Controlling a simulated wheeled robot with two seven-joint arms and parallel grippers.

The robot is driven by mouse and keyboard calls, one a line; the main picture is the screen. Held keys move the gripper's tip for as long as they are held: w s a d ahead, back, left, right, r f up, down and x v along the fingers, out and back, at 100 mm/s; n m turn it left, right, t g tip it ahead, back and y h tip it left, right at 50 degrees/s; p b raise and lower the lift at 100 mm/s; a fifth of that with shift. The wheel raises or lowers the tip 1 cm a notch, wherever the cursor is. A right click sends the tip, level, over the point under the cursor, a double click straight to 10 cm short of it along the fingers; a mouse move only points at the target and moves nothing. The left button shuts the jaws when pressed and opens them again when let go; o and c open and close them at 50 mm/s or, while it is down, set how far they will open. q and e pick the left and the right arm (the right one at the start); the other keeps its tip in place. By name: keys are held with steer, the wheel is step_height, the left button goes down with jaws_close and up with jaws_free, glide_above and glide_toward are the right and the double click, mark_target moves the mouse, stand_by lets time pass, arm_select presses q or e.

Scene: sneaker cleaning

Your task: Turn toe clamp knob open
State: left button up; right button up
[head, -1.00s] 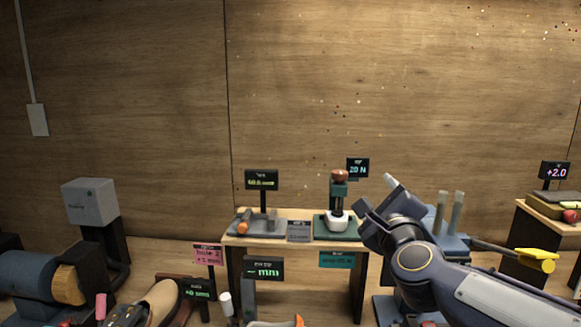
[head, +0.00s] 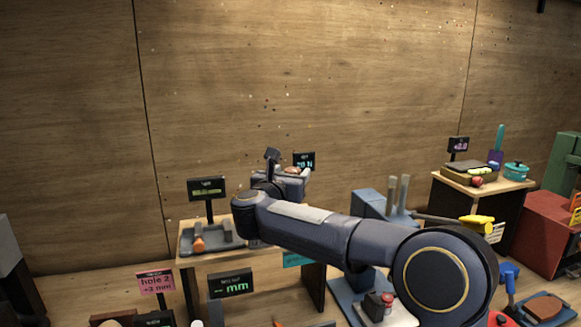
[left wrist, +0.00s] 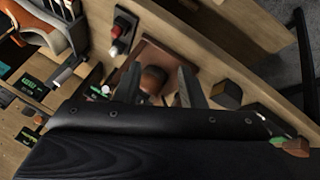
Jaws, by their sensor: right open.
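My right gripper (head: 290,175) is at the small stand on the middle bench. A reddish-brown knob (head: 292,169) shows just beyond it, under a small display; the rest of that stand is hidden by my arm. The gripper is open; whether it touches the knob I cannot tell. My left gripper (left wrist: 160,85) is only in the left wrist view, with its two dark fingers apart. A brown rounded piece (left wrist: 153,80) lies between or beyond them, over a brown square base. I cannot tell which of these is the toe clamp knob.
A grey fixture with an orange knob (head: 199,244) sits on the bench's left end. A blue stand with two posts (head: 398,195) and a yellow-tipped tool (head: 476,224) are right of my arm. An orange and white shoe (left wrist: 62,38) and a red-and-black part (left wrist: 121,30) lie near my left gripper.

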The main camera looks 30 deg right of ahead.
steer(key=shift+x, duration=0.8)
arm_select(q)
steer(key=shift+r, duration=0.3)
